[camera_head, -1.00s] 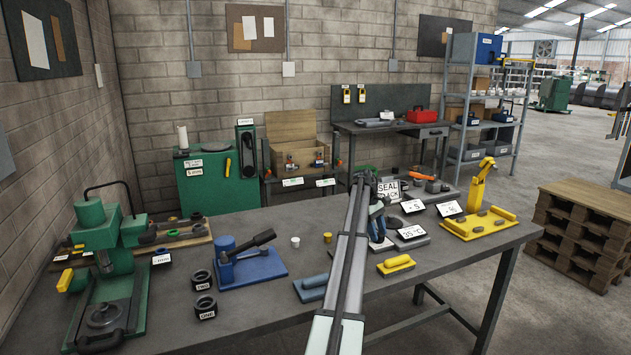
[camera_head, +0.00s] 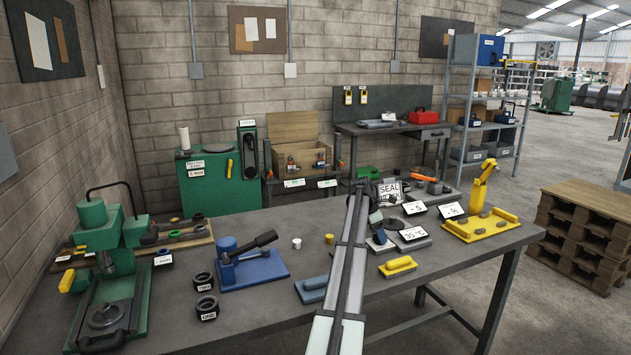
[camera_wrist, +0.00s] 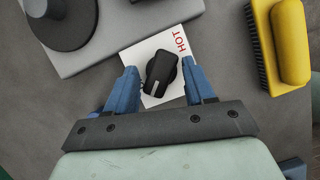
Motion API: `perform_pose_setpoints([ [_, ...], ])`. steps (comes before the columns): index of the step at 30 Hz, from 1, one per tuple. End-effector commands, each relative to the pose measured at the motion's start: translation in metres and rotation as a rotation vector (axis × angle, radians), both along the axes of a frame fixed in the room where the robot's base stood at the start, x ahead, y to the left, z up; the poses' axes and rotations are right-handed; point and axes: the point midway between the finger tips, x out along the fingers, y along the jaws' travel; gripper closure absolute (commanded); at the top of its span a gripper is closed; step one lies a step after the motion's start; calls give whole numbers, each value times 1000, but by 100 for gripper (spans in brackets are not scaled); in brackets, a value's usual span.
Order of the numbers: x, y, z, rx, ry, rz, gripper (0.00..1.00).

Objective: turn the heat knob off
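The heat knob (camera_wrist: 160,73) is black with a pale pointer line. It sits on a white card (camera_wrist: 154,48) with the red word HOT at its upper right in the wrist view. The pale line runs nearly up and down there, leaning slightly. My gripper (camera_wrist: 160,80) is open, its blue fingers to the left and right of the knob with small gaps. Whether either finger touches it cannot be told. In the head view, my gripper (camera_head: 376,215) is over the bench left of the 35 °C sign (camera_head: 411,235); the knob is not clear there.
A grey plate with a dark disc (camera_wrist: 58,20) lies upper left in the wrist view. A yellow brush (camera_wrist: 285,45) lies to the right. In the head view, a blue block (camera_head: 312,288) and a blue press (camera_head: 248,262) stand left of my arm.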

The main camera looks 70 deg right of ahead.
Motion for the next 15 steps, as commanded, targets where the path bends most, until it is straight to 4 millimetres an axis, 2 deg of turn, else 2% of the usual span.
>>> perform_pose_setpoints([
  [15,27,16,77,-1,-1,8,48],
])
